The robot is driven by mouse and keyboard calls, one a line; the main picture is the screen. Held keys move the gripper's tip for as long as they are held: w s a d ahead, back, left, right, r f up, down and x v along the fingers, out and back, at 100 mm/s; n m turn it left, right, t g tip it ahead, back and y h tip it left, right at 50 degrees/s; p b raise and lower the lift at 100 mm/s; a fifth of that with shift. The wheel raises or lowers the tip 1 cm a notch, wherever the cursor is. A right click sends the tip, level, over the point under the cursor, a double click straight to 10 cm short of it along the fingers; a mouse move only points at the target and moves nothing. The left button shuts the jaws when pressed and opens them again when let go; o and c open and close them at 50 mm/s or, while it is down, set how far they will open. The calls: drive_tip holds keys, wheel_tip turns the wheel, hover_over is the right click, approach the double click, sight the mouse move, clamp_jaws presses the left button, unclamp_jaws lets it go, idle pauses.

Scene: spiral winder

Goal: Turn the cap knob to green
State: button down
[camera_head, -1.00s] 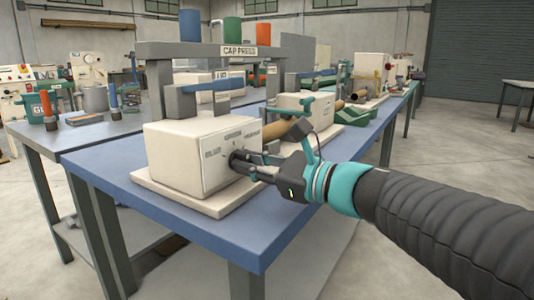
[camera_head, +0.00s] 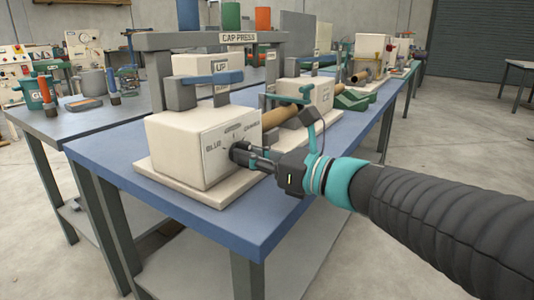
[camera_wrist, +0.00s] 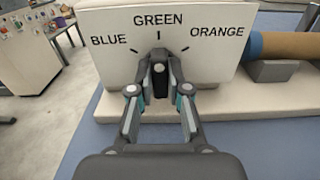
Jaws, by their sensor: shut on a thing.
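The cap knob (camera_wrist: 160,75) is a small dark knob on the front of the cream cap press box (camera_wrist: 105,75). BLUE is printed on its left, GREEN above and ORANGE on its right, each with a tick mark. The knob also shows in the head view (camera_head: 238,152). My gripper (camera_wrist: 161,68) is shut on the knob, one finger on each side. It reaches the knob from the right in the head view (camera_head: 250,157). The fingers hide part of the knob. The knob seems roughly upright, below GREEN, but its exact pointing is hard to tell.
The press stands on a cream base plate (camera_head: 222,198) on a blue-topped bench (camera_head: 120,160). A blue lever (camera_head: 208,78) and an UP sign (camera_head: 221,68) sit above the box. A brown tube (camera_head: 282,112) lies behind the press. Open floor is at front right.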

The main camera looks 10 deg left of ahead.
drive_tip(key=c, duration=1.1)
unclamp_jaws()
drive_tip(key=shift+s+d, duration=0.15)
drive_tip(key=shift+d, duration=0.35)
drive_tip(key=shift+v, duration=5.5)
drive_tip(key=shift+s+f, duration=0.1)
